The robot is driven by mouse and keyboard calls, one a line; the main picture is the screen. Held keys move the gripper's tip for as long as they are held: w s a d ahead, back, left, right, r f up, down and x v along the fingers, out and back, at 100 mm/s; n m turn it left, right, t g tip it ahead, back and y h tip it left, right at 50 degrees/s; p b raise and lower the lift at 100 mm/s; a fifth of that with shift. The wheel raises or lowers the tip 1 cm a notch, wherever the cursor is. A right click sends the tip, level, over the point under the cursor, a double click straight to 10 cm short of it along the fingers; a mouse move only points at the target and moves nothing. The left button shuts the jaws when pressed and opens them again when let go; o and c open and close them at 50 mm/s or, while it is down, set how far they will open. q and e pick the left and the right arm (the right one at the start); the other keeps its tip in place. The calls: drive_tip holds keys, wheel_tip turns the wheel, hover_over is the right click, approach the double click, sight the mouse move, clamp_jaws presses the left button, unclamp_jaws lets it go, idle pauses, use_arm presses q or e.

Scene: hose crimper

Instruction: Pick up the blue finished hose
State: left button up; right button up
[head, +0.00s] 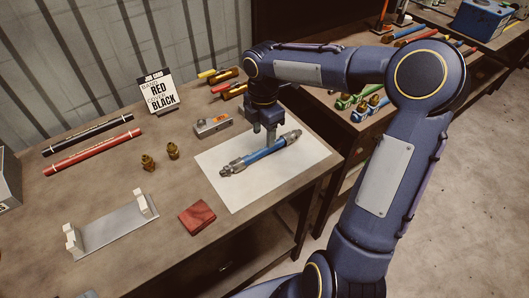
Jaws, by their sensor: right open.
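The blue finished hose (265,154) lies on a white sheet (236,195) on the workbench. It has silver metal fittings at both ends and lies at a slant, its right end farther back. My right gripper (264,137) points down over the middle of the hose, with its fingers apart. The fingertips are close to the hose, but I cannot tell whether they are on both sides of it or touching it. My left gripper is not in view.
A job card (158,91) stands at the back. A black hose (88,135), a red hose (90,153), brass fittings (147,162), a red block (197,217) and a grey cradle (112,227) lie to the left. A small metal device (212,126) is behind the sheet.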

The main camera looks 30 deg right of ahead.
sight(263, 148)
wheel_tip(263, 148, down, 6)
drive_tip(key=shift+f, duration=0.1)
drive_tip(key=shift+c, duration=0.2)
clamp_jaws()
